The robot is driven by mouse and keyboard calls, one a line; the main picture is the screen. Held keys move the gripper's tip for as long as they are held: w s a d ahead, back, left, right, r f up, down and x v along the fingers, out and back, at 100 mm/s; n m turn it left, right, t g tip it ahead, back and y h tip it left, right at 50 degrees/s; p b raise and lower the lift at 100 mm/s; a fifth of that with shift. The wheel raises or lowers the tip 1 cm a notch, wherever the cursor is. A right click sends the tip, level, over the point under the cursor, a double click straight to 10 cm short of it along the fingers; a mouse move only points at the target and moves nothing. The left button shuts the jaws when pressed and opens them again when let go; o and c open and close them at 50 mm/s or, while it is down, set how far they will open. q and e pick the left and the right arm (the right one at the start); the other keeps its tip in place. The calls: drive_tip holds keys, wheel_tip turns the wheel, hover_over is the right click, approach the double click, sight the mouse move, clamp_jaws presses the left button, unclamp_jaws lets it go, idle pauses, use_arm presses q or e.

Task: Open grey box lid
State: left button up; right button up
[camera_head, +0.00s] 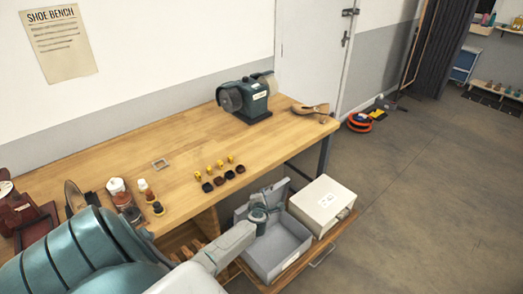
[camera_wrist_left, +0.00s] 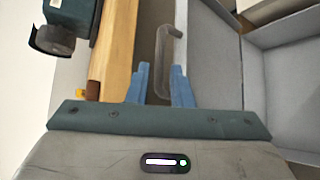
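The grey box (camera_head: 272,258) sits in a pulled-out drawer below the bench, and its empty inside shows. Its grey lid (camera_head: 277,193) stands raised at the back. In the left wrist view the lid (camera_wrist_left: 181,18) shows nearly edge-on, with the box inside (camera_wrist_left: 285,85) to its right. A grey handle (camera_wrist_left: 161,62) sticks out from the lid. My left gripper (camera_head: 259,211) is at the lid. Its blue fingers (camera_wrist_left: 161,88) are apart, one on each side of the handle bar, with gaps showing. My right gripper is not in view.
A white box (camera_head: 322,206) stands right of the grey box in the same wooden drawer (camera_head: 318,252). The bench (camera_head: 150,150) above carries a green grinding machine (camera_head: 247,97), small yellow and dark pieces, and jars. Open floor lies to the right.

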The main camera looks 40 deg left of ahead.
use_arm(q)
drive_tip(key=v, duration=0.5)
drive_tip(key=shift+s+d+r, duration=0.15)
drive_tip(key=shift+s, duration=0.1)
drive_tip(key=s+d+f+m+g+h+b, duration=0.15)
drive_tip(key=s+d+f+m, duration=0.25)
drive_tip(key=s+f+m, duration=0.45)
drive_tip(key=s+d+f+m+h+b, duration=0.3)
drive_tip(key=s+d+f+m, duration=0.15)
drive_tip(key=f, duration=0.75)
drive_tip(key=s+d+f+m+g+h+b, duration=0.15)
drive_tip(key=s+d+f+m, duration=0.4)
drive_tip(key=f, duration=0.55)
drive_tip(key=s+d+f+m+g+b, duration=0.1)
drive_tip(key=s+f, duration=0.4)
drive_tip(key=s, duration=0.5)
drive_tip(key=s+d+f+m+g+h+b, duration=0.1)
drive_tip(key=s+d+f+m+g, duration=0.2)
drive_tip(key=s, duration=0.8)
drive_tip(key=s+d+f+m+g+b, duration=0.2)
drive_tip(key=s+f+m+g, duration=0.1)
drive_tip(key=s+f+m, duration=0.4)
drive_tip(key=s, duration=0.3)
drive_tip(key=shift+s+d+f+h, duration=0.15)
drive_tip(key=shift+d+f+h, duration=0.25)
